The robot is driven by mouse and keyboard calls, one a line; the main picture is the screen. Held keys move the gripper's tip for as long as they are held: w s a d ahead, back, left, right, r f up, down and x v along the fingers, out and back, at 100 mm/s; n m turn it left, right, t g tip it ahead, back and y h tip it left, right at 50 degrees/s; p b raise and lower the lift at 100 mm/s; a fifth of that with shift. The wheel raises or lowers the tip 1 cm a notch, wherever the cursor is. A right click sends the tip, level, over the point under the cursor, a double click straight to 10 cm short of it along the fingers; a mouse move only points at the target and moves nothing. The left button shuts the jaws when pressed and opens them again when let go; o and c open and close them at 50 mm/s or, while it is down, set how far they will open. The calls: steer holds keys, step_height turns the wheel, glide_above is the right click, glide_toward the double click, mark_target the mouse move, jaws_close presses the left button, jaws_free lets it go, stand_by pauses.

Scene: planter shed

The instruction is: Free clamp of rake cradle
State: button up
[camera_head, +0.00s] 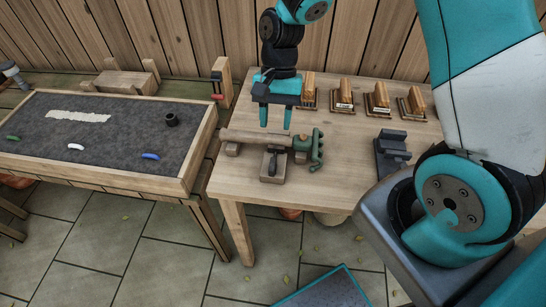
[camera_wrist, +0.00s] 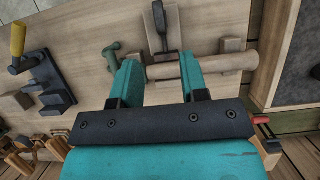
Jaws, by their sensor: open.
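The rake's wooden handle (camera_head: 258,138) lies across wooden supports near the left front of the table; its green head (camera_head: 316,148) is at the right end. The clamp (camera_head: 272,163), a wooden block with a dark metal lever, is at the front side of the handle. My gripper (camera_head: 276,118) is open and empty, pointing down over the far side of the handle. In the wrist view the handle (camera_wrist: 163,71) passes beneath my gripper (camera_wrist: 158,70); the clamp (camera_wrist: 162,28) is beyond the fingertips. I cannot tell how firmly the lever is pressed.
A dark metal fixture (camera_head: 392,152) is on the table's right; the wrist view shows its yellow grip (camera_wrist: 18,40). Several wooden blocks (camera_head: 345,92) on stands line the back. A post with a red-handled tool (camera_head: 217,88) rises at left, beside a soil bed (camera_head: 110,125).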

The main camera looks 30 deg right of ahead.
mark_target(273, 160)
steer(key=x, duration=1)
steer(key=shift+f+p, duration=0.25)
steer(key=shift+p, duration=0.1)
jaws_close()
